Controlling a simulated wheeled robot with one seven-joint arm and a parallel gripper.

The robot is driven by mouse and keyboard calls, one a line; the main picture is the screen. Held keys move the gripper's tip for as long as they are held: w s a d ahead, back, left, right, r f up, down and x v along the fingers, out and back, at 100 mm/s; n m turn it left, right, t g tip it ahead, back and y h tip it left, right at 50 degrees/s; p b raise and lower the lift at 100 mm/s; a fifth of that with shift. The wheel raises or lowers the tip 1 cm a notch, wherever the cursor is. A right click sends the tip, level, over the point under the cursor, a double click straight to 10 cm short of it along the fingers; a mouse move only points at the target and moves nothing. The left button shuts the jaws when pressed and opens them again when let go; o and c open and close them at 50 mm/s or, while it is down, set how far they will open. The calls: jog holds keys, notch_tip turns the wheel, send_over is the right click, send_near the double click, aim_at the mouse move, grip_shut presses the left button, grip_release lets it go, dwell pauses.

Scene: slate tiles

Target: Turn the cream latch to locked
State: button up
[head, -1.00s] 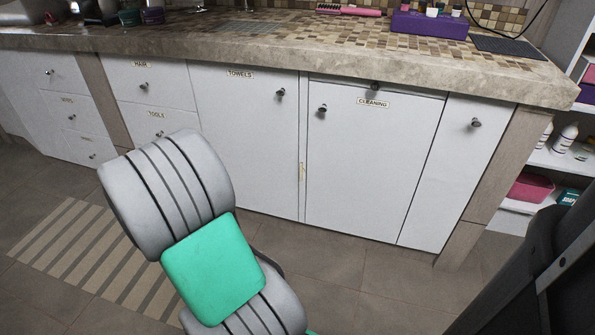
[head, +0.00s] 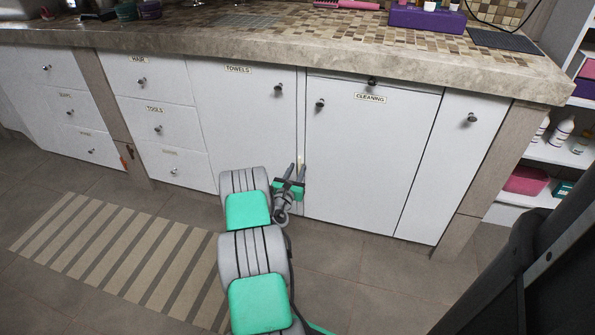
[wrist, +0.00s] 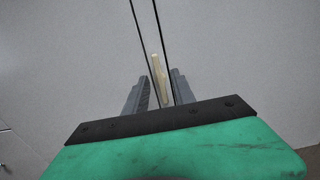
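The cream latch (head: 300,163) is a slim upright bar at the seam between the TOWELS door (head: 245,130) and the CLEANING door (head: 370,155). In the wrist view the latch (wrist: 158,70) lies nearly in line with the dark seam, leaning slightly. My gripper (head: 296,171) is in front of it, low on the cabinet. In the wrist view the two grey fingers (wrist: 160,88) are apart, one on each side of the latch's lower part. I cannot tell whether either finger touches it. In the head view the fingers partly cover the latch.
A small orange-red piece (head: 128,153) sits on the wooden post at the left. Door knobs (head: 320,104) stick out above. The stone counter (head: 300,48) overhangs the doors. Open shelves (head: 560,155) stand at the right. The tiled floor with a striped mat (head: 110,245) is clear.

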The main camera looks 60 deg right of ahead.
jog(key=shift+w+d, duration=0.15)
jog(key=shift+d, duration=0.45)
jog(key=shift+c, duration=0.5)
grip_shut()
